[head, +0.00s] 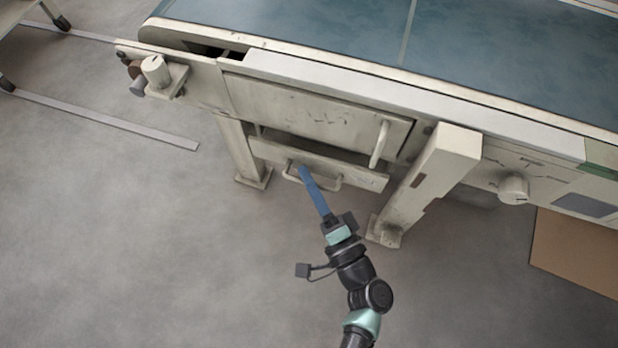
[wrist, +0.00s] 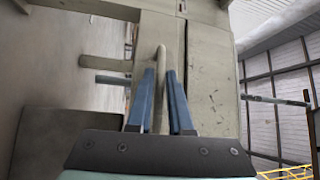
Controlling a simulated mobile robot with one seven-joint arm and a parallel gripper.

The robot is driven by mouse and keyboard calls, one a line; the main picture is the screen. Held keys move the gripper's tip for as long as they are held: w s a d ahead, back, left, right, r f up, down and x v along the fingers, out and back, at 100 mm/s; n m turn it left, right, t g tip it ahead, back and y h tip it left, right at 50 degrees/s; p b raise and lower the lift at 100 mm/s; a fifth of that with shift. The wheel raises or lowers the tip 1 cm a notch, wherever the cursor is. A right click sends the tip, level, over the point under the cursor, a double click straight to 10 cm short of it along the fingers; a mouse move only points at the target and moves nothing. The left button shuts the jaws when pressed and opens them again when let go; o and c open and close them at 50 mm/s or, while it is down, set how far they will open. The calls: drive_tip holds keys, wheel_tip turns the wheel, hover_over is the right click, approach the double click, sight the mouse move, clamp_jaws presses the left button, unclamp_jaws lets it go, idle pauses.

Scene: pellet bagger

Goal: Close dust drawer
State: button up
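The dust drawer (head: 352,175) is a cream, low, wide drawer under a larger panel of the machine. A dark gap shows above its front, which stands out a little from the frame. Its bar handle (head: 336,184) runs along the front. My gripper (head: 303,170) has blue fingers and reaches the handle from the front. In the wrist view the handle (wrist: 162,62) runs between the two fingers (wrist: 161,85), which sit close on both sides of it. The gripper looks shut on the handle. The finger contact is partly hidden.
The panel above has an upright handle (head: 380,143). A right leg (head: 425,185) and a left leg (head: 240,150) flank the drawer. A conveyor belt (head: 480,45) tops the machine. A brown board (head: 577,250) lies at right. The floor in front is clear.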

clamp_jaws()
idle(1.0)
drive_tip(key=shift+w, duration=0.1)
